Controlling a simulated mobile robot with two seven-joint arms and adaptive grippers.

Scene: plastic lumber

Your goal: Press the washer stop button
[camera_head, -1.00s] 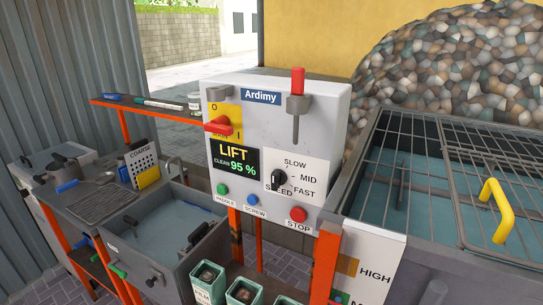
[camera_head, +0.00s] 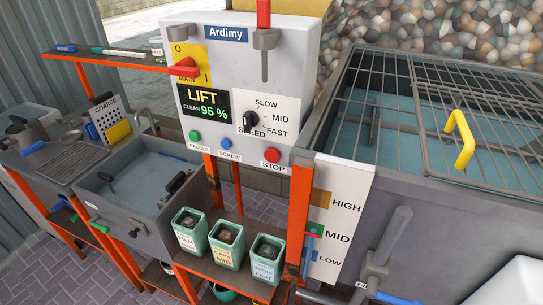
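The red stop button (camera_head: 271,154) sits at the lower right of the white Ardimy control panel (camera_head: 300,100), above a STOP label. A green PADDLE button (camera_head: 195,136) and a blue SCREW button (camera_head: 225,143) are to its left on the same panel. The screen (camera_head: 205,103) reads LIFT and CLEAN 95 %. The speed knob (camera_head: 250,121) is above the buttons. Nothing covers the stop button. Neither of my grippers is in view.
A grated water tank (camera_head: 395,150) with a yellow handle (camera_head: 460,138) stands to the right. A HIGH-MID-LOW board (camera_head: 338,232) and a grey pipe (camera_head: 388,245) are below. Green bins (camera_head: 225,245) stand under the panel. A sink (camera_head: 150,180) is at left.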

